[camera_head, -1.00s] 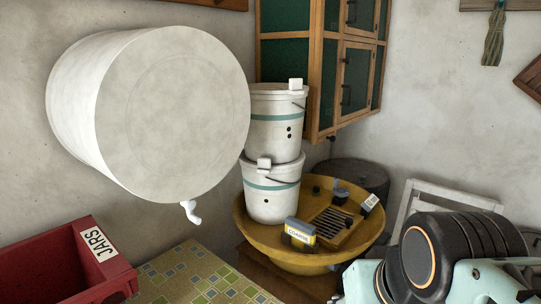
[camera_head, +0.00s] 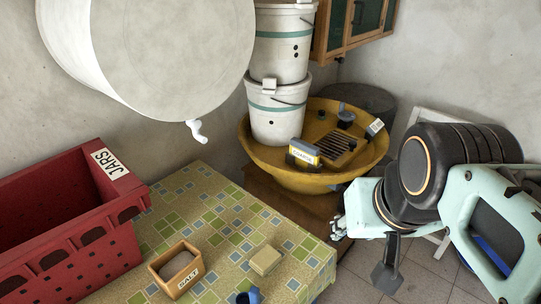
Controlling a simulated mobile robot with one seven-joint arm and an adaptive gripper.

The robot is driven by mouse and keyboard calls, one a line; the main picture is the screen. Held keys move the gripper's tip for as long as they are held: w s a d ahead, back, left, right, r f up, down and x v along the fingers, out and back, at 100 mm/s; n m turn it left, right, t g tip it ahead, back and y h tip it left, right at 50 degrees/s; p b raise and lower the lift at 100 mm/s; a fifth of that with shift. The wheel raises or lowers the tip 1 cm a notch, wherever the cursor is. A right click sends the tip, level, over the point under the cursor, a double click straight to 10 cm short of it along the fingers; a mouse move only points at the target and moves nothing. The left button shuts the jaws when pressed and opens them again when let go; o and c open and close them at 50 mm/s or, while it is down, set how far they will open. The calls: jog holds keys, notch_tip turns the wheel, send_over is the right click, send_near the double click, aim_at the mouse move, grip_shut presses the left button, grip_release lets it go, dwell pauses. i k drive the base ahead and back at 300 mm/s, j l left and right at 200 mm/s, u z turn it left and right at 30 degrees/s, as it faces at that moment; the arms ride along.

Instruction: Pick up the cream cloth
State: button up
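A small folded-looking cream block (camera_head: 264,260) lies on the tiled table top (camera_head: 213,208), right of the salt box; it may be the cream cloth, but its material cannot be made out. My gripper (camera_head: 342,228) is only partly in view at the end of my arm, off the table's right edge and apart from the block. Its fingers cannot be made out clearly, nor whether they are open.
A red crate labelled JARS (camera_head: 121,190) stands on the table's left. A wooden SALT box (camera_head: 176,271) and a blue object (camera_head: 246,296) are near the front. A yellow basin (camera_head: 283,180) with several items and stacked white buckets (camera_head: 277,122) stands behind. A large white drum (camera_head: 170,50) overhangs.

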aim_at(263, 261)
jog(key=u, duration=1.6)
jog(key=i+l+z, duration=0.1)
jog(key=l+z, duration=0.2)
jog(key=i+l+z, duration=0.1)
jog(key=l+z, duration=0.15)
jog(key=k+j, duration=0.35)
jog(key=i+l, duration=0.4)
